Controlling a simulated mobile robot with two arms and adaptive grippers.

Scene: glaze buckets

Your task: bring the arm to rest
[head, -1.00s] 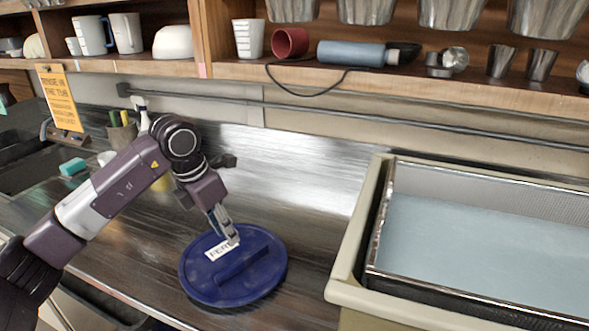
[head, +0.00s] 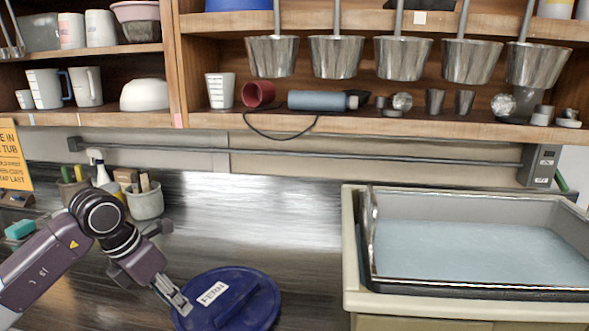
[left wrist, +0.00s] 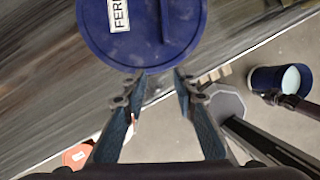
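My left gripper (head: 180,302) is at the left edge of a round blue lid (head: 262,312) on the metal counter in the head view. The lid has a raised bar handle and a white label. In the left wrist view my left gripper (left wrist: 158,78) has its fingers apart with nothing between them, and the lid (left wrist: 110,45) is beyond the fingertips. A dark arm-like part, perhaps my right arm, shows at the right of the left wrist view by a blue bucket (left wrist: 262,78) of pale liquid; its fingers are unclear.
A cream tub (head: 349,245) with a metal-rimmed basin of pale blue liquid stands at right. A grey crock (head: 146,205) with tools stands behind my left arm. A shelf (head: 400,126) with cups and hanging metal pails runs above. The counter between lid and tub is clear.

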